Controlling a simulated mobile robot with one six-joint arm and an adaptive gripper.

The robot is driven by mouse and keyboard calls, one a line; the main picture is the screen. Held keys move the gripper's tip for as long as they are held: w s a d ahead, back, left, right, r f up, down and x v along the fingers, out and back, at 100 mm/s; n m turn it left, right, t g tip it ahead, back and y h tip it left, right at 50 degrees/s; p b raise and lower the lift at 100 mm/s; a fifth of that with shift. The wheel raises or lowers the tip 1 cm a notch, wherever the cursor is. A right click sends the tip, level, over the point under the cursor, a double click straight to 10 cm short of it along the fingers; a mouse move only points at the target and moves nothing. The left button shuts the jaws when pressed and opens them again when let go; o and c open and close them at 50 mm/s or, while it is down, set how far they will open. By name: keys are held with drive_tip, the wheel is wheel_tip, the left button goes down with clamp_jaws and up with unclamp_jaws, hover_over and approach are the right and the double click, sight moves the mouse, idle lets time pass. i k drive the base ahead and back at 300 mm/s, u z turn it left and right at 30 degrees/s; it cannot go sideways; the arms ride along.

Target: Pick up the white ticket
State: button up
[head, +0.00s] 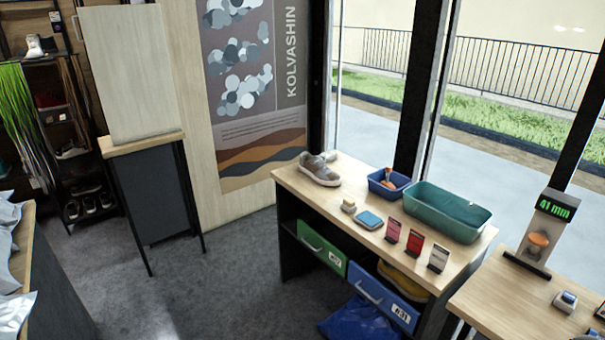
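The white ticket (438,257) stands upright in a small dark holder near the front right edge of the wooden bench. It is the rightmost of three tickets in a row. A red ticket (414,242) stands just left of it, and a pink ticket (393,230) stands farther left. Small print on the tickets is too small to read. My gripper is not in view.
The bench (290,178) also holds a sneaker (320,170), a blue bin (376,188), a teal tub (480,212) behind the tickets, and a blue pad (368,220). Floor at left (200,290) is clear.

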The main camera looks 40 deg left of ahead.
sight(440, 256)
drive_tip(key=u, duration=0.9)
drive_tip(key=k, duration=1.35)
drive_tip(key=u, duration=0.4)
drive_tip(key=i, duration=1.85)
drive_tip(key=z, duration=0.45)
